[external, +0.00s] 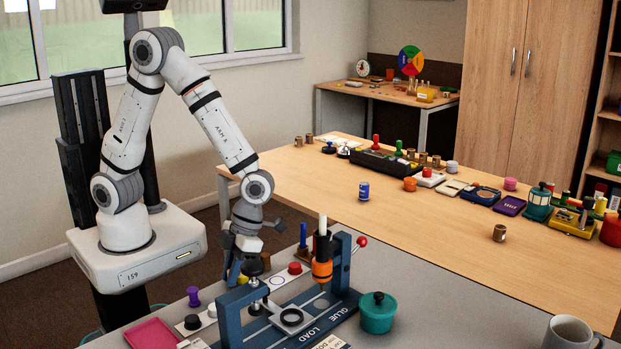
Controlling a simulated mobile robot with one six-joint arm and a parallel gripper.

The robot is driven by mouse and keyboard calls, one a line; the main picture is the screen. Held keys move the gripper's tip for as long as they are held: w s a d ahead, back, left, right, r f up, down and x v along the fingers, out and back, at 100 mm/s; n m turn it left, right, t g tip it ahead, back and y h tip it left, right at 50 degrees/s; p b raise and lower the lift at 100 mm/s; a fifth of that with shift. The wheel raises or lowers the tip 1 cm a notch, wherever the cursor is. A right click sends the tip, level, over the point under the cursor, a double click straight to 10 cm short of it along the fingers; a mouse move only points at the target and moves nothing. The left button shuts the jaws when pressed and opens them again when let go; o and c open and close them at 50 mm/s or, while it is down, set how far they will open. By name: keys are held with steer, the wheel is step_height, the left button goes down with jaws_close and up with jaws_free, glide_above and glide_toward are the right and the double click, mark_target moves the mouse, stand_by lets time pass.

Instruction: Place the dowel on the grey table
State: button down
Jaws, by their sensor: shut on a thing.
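My gripper (238,258) points down over the back of the grey table (420,312), behind a blue glue press (235,322).
A teal lidded pot (377,312) and a grey mug (570,333) stand to the press's right. A pink tray (151,334) and a purple peg (193,296) are at left. The grey table is clear between pot and mug. A wooden table (440,220) behind holds many small objects.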

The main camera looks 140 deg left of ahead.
steer(key=shift+f, duration=0.2)
steer(key=c, duration=1.4)
jaws_free()
steer(key=shift+r, duration=0.1)
steer(key=shift+r, duration=0.15)
steer(key=s+p+v, duration=0.1)
steer(key=v, duration=1.1)
steer(key=s+d+r+n+t+y, duration=0.1)
steer(key=s+d+r+n+y, duration=0.1)
steer(key=s+d+n, duration=0.4)
steer(key=s+d+r+n+t+y, duration=0.2)
steer(key=s+d+n, duration=0.4)
steer(key=n, duration=0.8)
steer(key=shift+d+r, duration=0.85)
steer(key=shift+d, duration=0.3)
steer(key=shift+s, duration=0.1)
